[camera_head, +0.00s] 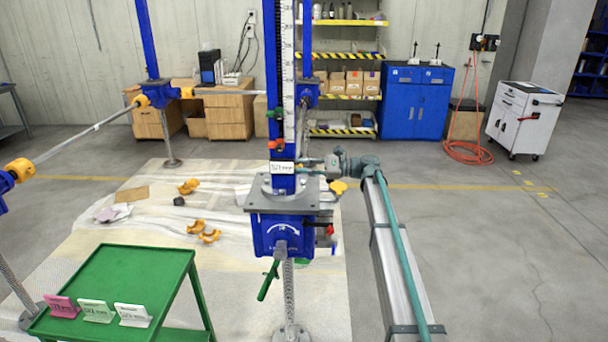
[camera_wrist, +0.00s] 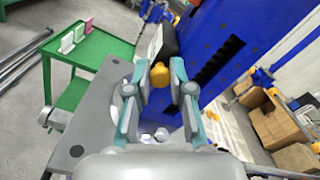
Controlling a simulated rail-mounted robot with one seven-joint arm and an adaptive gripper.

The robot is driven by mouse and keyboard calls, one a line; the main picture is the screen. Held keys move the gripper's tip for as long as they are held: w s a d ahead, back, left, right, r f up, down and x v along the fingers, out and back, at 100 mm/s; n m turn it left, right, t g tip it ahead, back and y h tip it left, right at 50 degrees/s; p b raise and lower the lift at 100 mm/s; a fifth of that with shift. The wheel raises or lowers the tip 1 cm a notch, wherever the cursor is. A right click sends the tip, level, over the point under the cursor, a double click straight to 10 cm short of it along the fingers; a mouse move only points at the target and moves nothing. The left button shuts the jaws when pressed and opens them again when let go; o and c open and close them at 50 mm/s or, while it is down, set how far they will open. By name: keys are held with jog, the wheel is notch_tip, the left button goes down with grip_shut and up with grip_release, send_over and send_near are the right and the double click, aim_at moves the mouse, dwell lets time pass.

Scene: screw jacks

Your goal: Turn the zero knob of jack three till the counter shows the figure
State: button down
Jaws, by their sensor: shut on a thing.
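The blue screw jack (camera_head: 283,232) stands upright in the middle of the head view, with a tall scale above it. Its white counter (camera_head: 282,168) faces the head camera; I cannot read its figure with certainty. My gripper (camera_head: 309,165) reaches in from the right, beside the counter. In the wrist view, my gripper (camera_wrist: 160,78) is shut on a small yellow knob (camera_wrist: 160,74) beside the counter housing. The knob is hidden in the head view behind my fingers. I cannot make out a jack number.
A green cart (camera_head: 150,262) at the front left carries pink, green and white cards. A grey plate (camera_wrist: 92,108) lies close under my gripper. Yellow pieces (camera_head: 204,232) lie on the floor sheet.

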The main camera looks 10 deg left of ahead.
jog(key=shift+n+b, duration=0.6)
jog(key=shift+n, duration=0.2)
jog(key=c, duration=1)
grip_release()
jog(key=shift+c, duration=0.2)
jog(key=shift+d, duration=0.1)
jog(key=d, duration=1.1)
jog(key=shift+w+d, duration=0.3)
jog(key=shift+d, duration=0.1)
